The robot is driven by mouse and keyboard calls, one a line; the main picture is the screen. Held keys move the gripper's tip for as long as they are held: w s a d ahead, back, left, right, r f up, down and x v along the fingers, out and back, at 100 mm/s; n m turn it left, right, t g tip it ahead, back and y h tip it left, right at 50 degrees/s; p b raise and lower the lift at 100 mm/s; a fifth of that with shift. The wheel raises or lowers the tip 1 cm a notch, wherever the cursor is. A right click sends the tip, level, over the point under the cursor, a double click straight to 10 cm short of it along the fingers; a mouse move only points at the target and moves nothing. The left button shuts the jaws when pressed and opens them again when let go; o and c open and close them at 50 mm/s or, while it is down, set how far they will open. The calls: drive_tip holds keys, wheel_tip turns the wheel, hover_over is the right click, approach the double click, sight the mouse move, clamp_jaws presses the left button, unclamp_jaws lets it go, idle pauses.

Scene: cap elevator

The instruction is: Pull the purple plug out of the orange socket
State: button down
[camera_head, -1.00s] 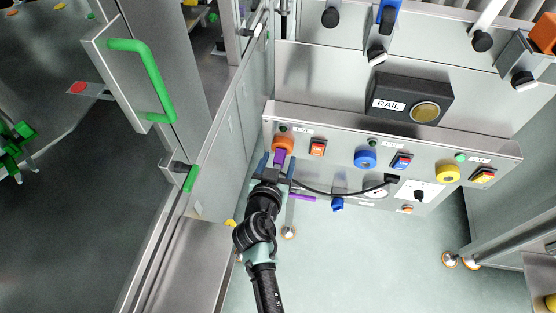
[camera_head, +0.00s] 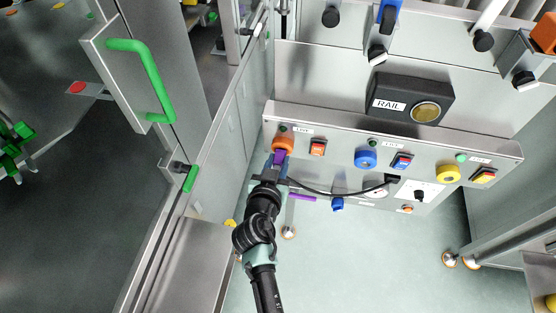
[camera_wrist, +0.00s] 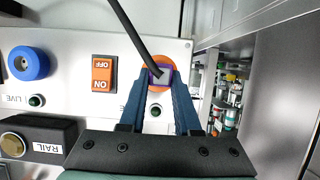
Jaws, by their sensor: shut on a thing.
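The orange socket (camera_head: 283,142) is at the left end of the grey control panel, and its rim shows around the plug in the wrist view (camera_wrist: 151,69). The purple plug (camera_head: 279,157) sits at the socket, with its square purple edge and grey back facing me in the wrist view (camera_wrist: 161,76). A black cable (camera_wrist: 135,35) runs from the plug. My gripper (camera_head: 275,163) is shut on the plug, with its blue fingers on both sides of it in the wrist view (camera_wrist: 161,90). How deep the plug sits is hidden.
An orange ON/OFF switch (camera_head: 317,148) and a blue socket (camera_head: 365,158) are to the right on the panel (camera_head: 430,163). A yellow socket (camera_head: 447,173) is farther right. A black RAIL box (camera_head: 410,98) stands above. A metal side wall (camera_head: 225,150) is close on the left.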

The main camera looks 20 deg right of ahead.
drive_tip(key=shift+s+a, duration=0.1)
drive_tip(key=shift+s, duration=0.05)
drive_tip(key=shift+s+a+b, duration=0.15)
drive_tip(key=shift+s+a, duration=0.5)
drive_tip(key=shift+s, duration=0.3)
drive_tip(key=shift+s+a+b, duration=0.15)
drive_tip(key=shift+s+a, duration=0.45)
drive_tip(key=shift+s, duration=0.3)
